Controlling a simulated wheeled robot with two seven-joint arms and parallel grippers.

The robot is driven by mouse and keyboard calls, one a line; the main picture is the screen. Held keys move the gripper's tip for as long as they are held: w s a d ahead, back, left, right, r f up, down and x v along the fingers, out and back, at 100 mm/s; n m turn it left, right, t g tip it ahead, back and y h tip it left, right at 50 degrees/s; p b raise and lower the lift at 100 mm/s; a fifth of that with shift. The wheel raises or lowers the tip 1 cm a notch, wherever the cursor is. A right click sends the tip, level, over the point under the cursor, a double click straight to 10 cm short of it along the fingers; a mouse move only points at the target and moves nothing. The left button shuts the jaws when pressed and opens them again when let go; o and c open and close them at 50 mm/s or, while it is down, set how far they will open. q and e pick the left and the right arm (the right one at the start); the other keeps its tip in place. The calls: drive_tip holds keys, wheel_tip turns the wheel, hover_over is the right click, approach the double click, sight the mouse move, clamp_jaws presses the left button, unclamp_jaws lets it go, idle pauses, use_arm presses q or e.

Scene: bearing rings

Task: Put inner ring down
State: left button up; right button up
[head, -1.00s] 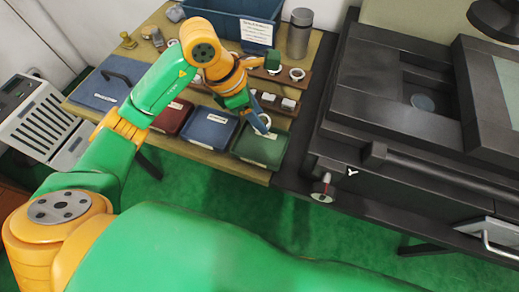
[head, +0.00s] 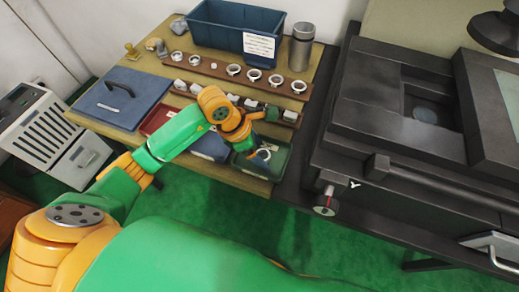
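A pale metal ring (head: 264,154) shows at the fingertips of my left gripper (head: 259,156), over or inside the green tray (head: 279,170) at the front right of the bench. The gripper points down and appears closed on the ring. The fingers are small and partly hidden by the wrist, and I cannot tell whether the ring touches the tray floor. My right gripper is out of view.
A brown rack (head: 215,70) holds several rings, with a second row of parts in front. A blue tray (head: 208,147) and a red tray (head: 157,118) lie left of the green one. A steel flask (head: 301,48) and a blue crate (head: 215,30) stand behind. A dark machine (head: 400,150) is close on the right.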

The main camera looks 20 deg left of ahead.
use_arm(q)
drive_tip(key=shift+r, duration=0.3)
drive_tip(key=v, duration=1.1)
drive_tip(key=shift+a+r+p, duration=0.15)
drive_tip(key=shift+r+p, duration=0.15)
drive_tip(key=shift+p, duration=0.1)
drive_tip(key=shift+s, duration=0.1)
